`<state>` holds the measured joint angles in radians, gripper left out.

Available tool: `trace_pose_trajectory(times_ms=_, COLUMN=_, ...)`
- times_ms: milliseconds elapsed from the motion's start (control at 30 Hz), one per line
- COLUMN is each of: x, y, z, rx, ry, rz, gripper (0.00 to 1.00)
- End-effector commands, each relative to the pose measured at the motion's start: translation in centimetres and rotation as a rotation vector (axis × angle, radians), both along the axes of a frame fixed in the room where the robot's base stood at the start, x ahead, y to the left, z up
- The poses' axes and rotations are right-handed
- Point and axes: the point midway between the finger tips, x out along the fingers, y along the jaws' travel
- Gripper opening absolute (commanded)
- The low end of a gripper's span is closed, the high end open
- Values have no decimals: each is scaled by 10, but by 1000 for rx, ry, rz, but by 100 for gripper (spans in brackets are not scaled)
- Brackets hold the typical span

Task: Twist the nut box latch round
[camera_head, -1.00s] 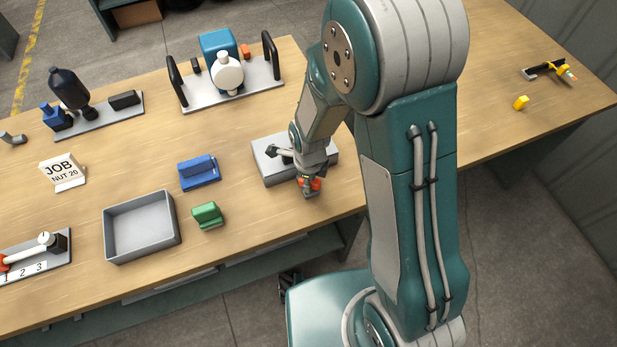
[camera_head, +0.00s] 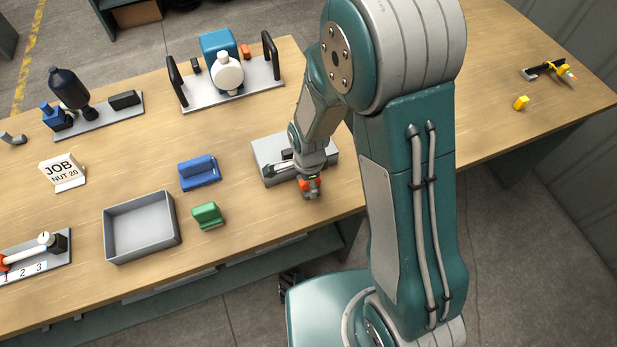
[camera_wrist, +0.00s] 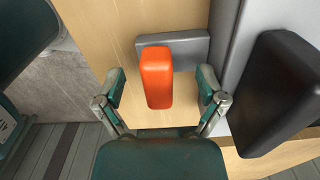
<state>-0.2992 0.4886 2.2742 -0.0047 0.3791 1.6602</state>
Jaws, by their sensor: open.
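The nut box (camera_head: 268,155) is a flat grey box near the front edge of the bench, partly hidden by my arm. Its latch (camera_wrist: 156,78) is an orange, rounded, upright bar in the wrist view, in front of a small grey plate (camera_wrist: 190,48). My gripper (camera_wrist: 162,88) is open, with one finger on each side of the orange latch and a visible gap on both sides. In the head view my gripper (camera_head: 310,186) is at the box's front side, and the latch is mostly hidden there.
A dark block (camera_wrist: 275,92) is close on the right in the wrist view. Left of the box are a blue block (camera_head: 199,173), a green block (camera_head: 208,215) and an empty grey tray (camera_head: 141,228). A pump plate with black handles (camera_head: 230,85) stands behind.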

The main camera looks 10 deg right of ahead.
Motion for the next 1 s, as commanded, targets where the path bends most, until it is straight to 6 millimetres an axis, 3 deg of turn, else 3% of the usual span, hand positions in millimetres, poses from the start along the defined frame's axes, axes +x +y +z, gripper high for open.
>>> trace_pose_trajectory(times_ms=267, x=0, y=0, z=2, rx=0, ry=0, rz=-1, gripper=91)
trace_pose_trajectory(times_ms=1000, x=0, y=0, z=64, rx=0, ry=-2, rz=-1, gripper=91)
